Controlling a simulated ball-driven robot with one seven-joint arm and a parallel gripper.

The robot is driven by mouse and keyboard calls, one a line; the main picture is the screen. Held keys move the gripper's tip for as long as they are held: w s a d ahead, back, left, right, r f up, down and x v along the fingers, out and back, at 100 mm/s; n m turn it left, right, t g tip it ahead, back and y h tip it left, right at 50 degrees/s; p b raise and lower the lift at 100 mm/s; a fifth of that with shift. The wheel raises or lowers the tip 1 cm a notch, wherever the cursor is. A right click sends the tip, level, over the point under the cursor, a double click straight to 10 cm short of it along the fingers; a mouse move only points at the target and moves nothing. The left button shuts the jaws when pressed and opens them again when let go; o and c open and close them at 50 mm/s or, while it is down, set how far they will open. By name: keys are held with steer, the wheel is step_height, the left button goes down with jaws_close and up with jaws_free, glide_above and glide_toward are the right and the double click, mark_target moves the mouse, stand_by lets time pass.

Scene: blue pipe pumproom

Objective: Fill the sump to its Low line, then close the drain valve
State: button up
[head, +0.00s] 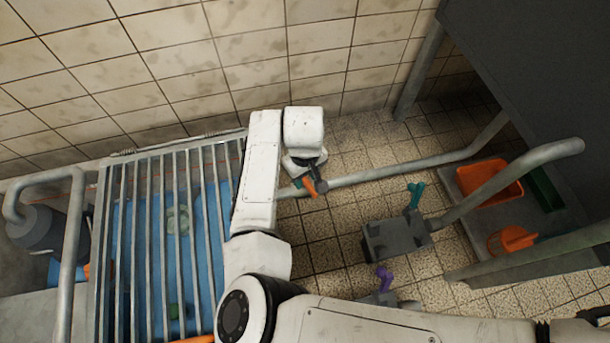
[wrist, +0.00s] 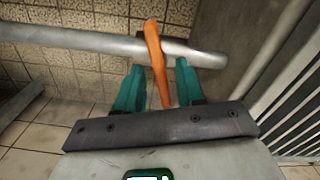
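The sump (head: 128,260) lies under a metal grating (head: 160,225) at the left, and blue shows between the bars. I cannot make out a Low line or tell the water level. An orange valve lever (head: 310,188) sits on a grey pipe (head: 390,172) right of the grating; I cannot tell whether it is the drain valve. My gripper (head: 305,182) is at this lever. In the wrist view the orange lever (wrist: 156,60) stands between the teal fingers of my gripper (wrist: 158,85), with gaps on both sides. The fingers are open and the pipe (wrist: 80,40) runs just beyond them.
A teal handle (head: 415,193) stands by a grey box (head: 398,240) on the floor, and a purple handle (head: 384,278) is nearer. An orange bin (head: 488,183) and a green bin (head: 547,188) sit at the right. Pipes cross there. A tiled wall (head: 330,50) closes the back.

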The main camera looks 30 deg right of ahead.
jaws_close()
steer(key=shift+r, duration=0.1)
stand_by(0.3)
